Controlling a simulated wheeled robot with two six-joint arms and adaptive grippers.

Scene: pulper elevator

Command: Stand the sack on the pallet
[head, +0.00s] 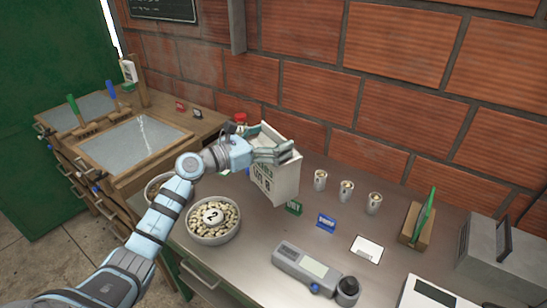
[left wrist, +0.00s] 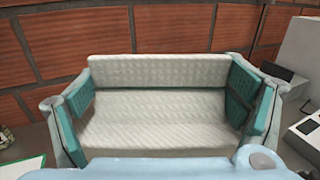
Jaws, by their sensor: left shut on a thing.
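The sack (head: 284,183) is a pale, box-like bag with dark lettering on its side. My left gripper (head: 277,153) is shut on its upper part, over the steel counter. The sack looks slightly tilted in the head view; I cannot tell whether its bottom touches the counter. In the left wrist view the sack's white woven surface (left wrist: 155,95) fills the space between the two teal finger pads. I cannot make out a pallet; the area behind the sack is hidden. My right gripper is not in view.
The steel counter (head: 249,262) holds a bowl of beans marked 2 (head: 213,219), with another bowl partly behind my arm. Small cups (head: 346,190), green and blue tags (head: 326,222), a grey handheld meter (head: 306,266) and a wooden holder (head: 417,227) stand right. A brick wall (head: 330,90) closes the back.

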